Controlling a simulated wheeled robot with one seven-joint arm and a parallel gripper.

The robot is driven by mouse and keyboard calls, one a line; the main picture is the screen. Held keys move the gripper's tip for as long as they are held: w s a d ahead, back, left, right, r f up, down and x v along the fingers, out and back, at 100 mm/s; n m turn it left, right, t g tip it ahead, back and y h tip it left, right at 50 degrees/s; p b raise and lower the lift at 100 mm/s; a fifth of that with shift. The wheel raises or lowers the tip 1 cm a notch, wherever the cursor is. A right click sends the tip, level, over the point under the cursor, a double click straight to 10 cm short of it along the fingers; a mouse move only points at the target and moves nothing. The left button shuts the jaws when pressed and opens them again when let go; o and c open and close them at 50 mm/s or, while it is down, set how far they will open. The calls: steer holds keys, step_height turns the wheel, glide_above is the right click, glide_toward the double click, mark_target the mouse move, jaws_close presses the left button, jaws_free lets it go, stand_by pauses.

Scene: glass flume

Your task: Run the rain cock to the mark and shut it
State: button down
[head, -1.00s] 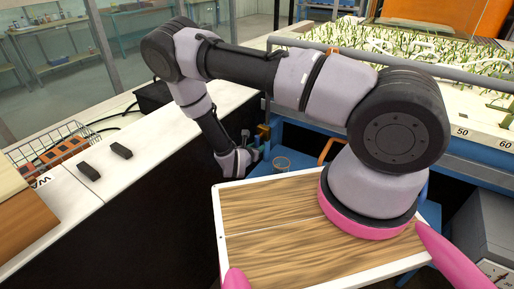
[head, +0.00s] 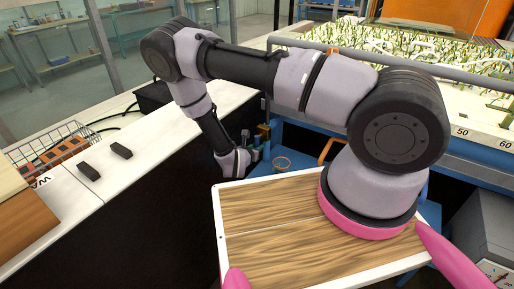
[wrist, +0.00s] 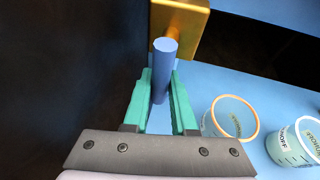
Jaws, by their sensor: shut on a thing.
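The rain cock shows in the wrist view as a brass-yellow block (wrist: 180,28) with a blue lever (wrist: 164,62) reaching out of it towards me. My gripper (wrist: 160,82) has its two teal fingers on either side of the lever and is shut on it. In the head view my gripper (head: 258,152) is small, low beside the dark side of the bench, with the brass cock body (head: 264,131) just above it. The lever's exact angle is hard to judge in the head view. I cannot make out a mark on the cock in either view.
A beaker with an orange rim (wrist: 235,117) and a labelled one with a pale rim (wrist: 298,142) stand right of my fingers on a blue surface. The white bench top (head: 85,195) holds two black blocks. A planted flume bed (head: 420,50) lies behind my arm.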

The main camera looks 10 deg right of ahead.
steer(key=shift+s, duration=0.1)
stand_by(0.7)
steer(key=shift+s+d+r+n+g+h, duration=0.1)
steer(key=shift+s+d+n+g+h, duration=0.25)
steer(key=shift+n, duration=0.3)
steer(key=shift+s+d+r+n+g+h, duration=0.1)
steer(key=shift+n+g+h, duration=0.35)
steer(key=shift+n, duration=0.15)
steer(key=shift+s+d+r+n+g+h, duration=0.1)
steer(key=shift+s+d+n+g+h, duration=0.2)
steer(key=shift+n, duration=0.35)
steer(key=shift+w, duration=0.1)
steer(key=c, duration=0.7)
jaws_free()
steer(key=shift+c, duration=0.2)
steer(key=shift+a, duration=0.1)
steer(key=v, duration=1)
steer(key=shift+s+a+r, duration=0.2)
steer(key=shift+s+r, duration=0.05)
